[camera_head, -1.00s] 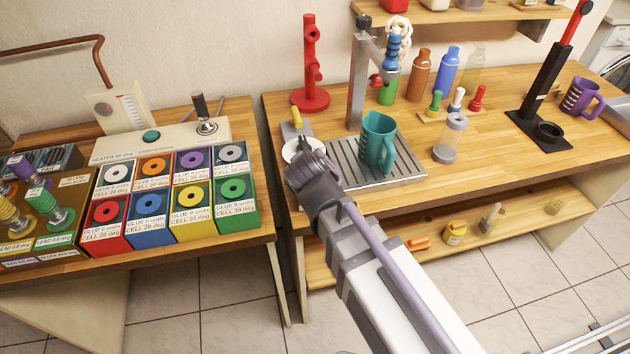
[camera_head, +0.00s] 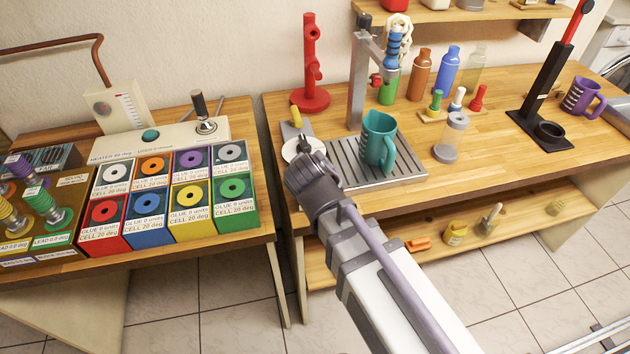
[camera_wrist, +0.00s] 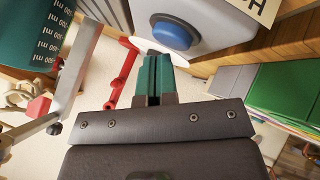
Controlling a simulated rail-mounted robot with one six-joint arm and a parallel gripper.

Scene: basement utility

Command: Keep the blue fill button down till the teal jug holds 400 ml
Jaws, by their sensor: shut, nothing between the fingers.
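The teal jug (camera_head: 378,142) stands upright on the ribbed drip tray (camera_head: 347,168), below the grey dispenser post. Its ml markings show at the upper left of the wrist view (camera_wrist: 33,35). The level inside cannot be read. The blue fill button (camera_wrist: 172,35) sits on a pale housing (camera_wrist: 222,22) at the top of the wrist view. I cannot make out the button in the head view, where my gripper covers that area. My gripper (camera_wrist: 153,60) is shut and empty. Its fingertips are close to the button's lower edge; whether they touch it is unclear.
A red stand (camera_head: 311,75) is behind the tray to the left. Several bottles and a purple mug (camera_head: 580,98) are further right. Coloured glue cells (camera_head: 152,200) fill the left bench's front.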

